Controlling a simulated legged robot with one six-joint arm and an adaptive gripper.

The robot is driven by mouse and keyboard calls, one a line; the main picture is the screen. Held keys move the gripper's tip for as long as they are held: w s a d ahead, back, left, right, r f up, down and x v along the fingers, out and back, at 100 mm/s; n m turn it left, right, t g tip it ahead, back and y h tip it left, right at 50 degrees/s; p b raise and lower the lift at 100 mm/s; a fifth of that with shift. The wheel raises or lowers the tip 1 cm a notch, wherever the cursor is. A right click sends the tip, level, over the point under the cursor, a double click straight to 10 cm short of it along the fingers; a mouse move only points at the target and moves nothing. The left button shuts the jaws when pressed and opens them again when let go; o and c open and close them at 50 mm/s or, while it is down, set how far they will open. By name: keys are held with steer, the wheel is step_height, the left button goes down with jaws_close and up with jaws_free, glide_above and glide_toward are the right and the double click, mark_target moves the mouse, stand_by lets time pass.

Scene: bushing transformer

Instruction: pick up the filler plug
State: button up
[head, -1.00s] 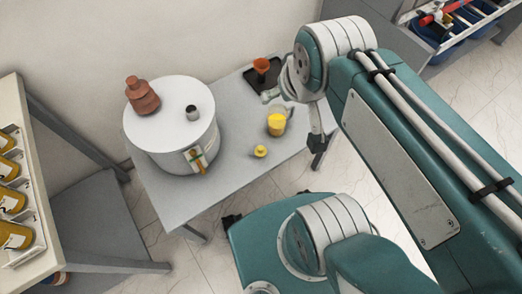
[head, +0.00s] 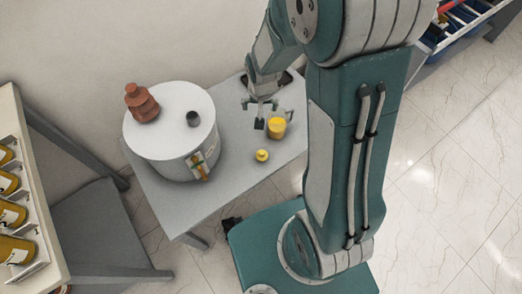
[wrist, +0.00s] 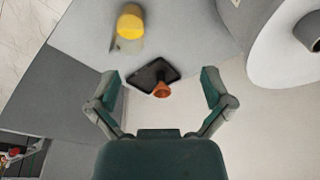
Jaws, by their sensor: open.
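The white tank (head: 170,150) carries a brown bushing (head: 142,103) and a grey neck (head: 193,118).

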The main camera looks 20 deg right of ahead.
steer(key=m+g, duration=0.2)
glide_above(262, 152)
step_height(262, 152, down, 17)
steer(key=shift+w+a+f, duration=0.1)
steer(key=shift+f, duration=0.05)
step_height(262, 152, down, 11)
steer(key=shift+r, duration=0.1)
steer(key=c, duration=1.1)
